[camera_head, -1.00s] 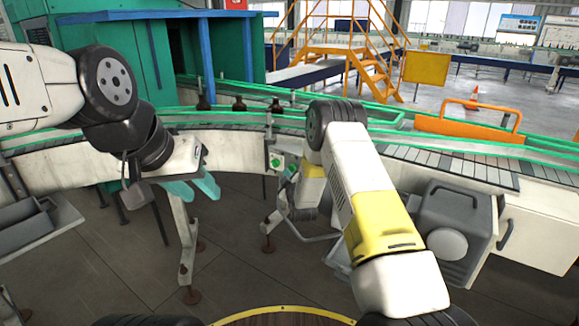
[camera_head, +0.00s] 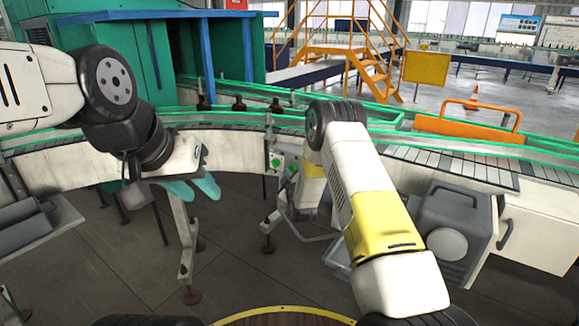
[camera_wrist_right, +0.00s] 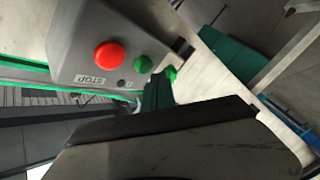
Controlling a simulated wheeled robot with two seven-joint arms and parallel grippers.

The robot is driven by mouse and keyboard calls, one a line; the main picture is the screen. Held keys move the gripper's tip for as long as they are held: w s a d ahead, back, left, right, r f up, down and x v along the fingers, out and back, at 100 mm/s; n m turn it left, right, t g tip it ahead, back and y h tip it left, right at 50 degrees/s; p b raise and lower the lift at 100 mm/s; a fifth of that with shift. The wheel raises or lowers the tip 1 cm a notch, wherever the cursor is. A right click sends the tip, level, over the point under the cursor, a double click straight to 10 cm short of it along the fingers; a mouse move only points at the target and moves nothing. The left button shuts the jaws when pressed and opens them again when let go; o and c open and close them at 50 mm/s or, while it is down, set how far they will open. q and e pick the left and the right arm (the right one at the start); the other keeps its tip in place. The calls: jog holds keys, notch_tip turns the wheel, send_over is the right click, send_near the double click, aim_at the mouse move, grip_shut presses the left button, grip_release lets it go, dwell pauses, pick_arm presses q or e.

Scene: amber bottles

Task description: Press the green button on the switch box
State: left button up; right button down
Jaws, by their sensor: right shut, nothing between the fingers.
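The switch box (camera_wrist_right: 75,45) fills the upper left of the right wrist view. Its face carries a red button (camera_wrist_right: 110,56) above a STOP label and a green button (camera_wrist_right: 143,64) to the right. A second bright green round part (camera_wrist_right: 170,73) shows just past the box's edge. My right gripper (camera_wrist_right: 158,91) is shut and empty, its teal fingers close below the green button; I cannot tell whether they touch. In the head view, a green button (camera_head: 275,162) shows left of my right arm, which mostly hides that gripper. My left gripper (camera_head: 196,187) is open and empty, away from the box.
The curved conveyor (camera_head: 235,147) with green rails runs behind both grippers. An orange guard (camera_head: 468,125) rises over the conveyor.

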dwell(0.5)
jog(key=shift+w+d, duration=0.25)
jog(key=shift+w, duration=0.1)
jog(key=shift+w+d, duration=0.3)
jog(key=shift+w, duration=0.05)
dwell(0.7)
dwell(0.4)
jog(key=shift+s+a, duration=0.5)
jog(key=shift+s, duration=0.2)
jog(key=s+a, duration=0.1)
jog(key=s, duration=0.1)
jog(key=s+a, duration=0.2)
dwell(0.7)
